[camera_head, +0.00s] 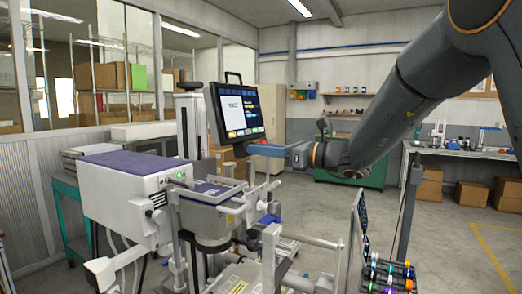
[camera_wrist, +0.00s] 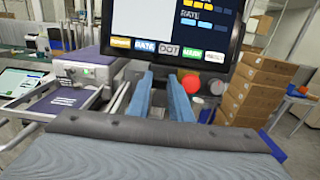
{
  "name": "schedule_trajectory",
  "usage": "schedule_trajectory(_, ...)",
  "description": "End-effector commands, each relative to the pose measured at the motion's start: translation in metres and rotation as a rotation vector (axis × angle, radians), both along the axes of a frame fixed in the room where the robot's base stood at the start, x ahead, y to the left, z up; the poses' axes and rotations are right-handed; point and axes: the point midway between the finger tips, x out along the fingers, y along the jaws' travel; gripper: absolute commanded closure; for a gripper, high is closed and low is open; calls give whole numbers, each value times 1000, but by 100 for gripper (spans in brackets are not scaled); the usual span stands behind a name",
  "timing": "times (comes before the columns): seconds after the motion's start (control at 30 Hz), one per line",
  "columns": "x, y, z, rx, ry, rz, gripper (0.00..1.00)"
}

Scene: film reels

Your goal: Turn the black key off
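My gripper (camera_wrist: 160,78) shows its two blue fingers in the wrist view, apart with nothing held between them. They point toward the panel below the monitor. A red round button (camera_wrist: 191,84) is just right of the fingertips. A small dark round part (camera_wrist: 217,87) sits right of the button; it may be the black key, but its shape and turn are unclear. In the head view my gripper (camera_head: 252,150) is at the lower edge of the monitor (camera_head: 236,112), and no key can be made out there.
The white machine with a purple top (camera_head: 125,180) stands at left, with rails and rollers in front. A rack of colored reels (camera_head: 388,272) is at lower right. Stacked cardboard boxes (camera_wrist: 250,92) stand right of the panel in the wrist view. Open floor lies at right.

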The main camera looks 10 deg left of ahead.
Motion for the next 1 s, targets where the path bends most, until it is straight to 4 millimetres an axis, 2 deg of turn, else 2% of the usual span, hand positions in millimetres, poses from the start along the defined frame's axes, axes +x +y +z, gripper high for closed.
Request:
schedule_trajectory(0.27,1,-1,-2,-15,-44,10,100)
schedule_trajectory(0.43,2,-1,-4,-45,-131,29,100)
schedule_trajectory(1.0,5,-1,-3,-213,-614,138,100)
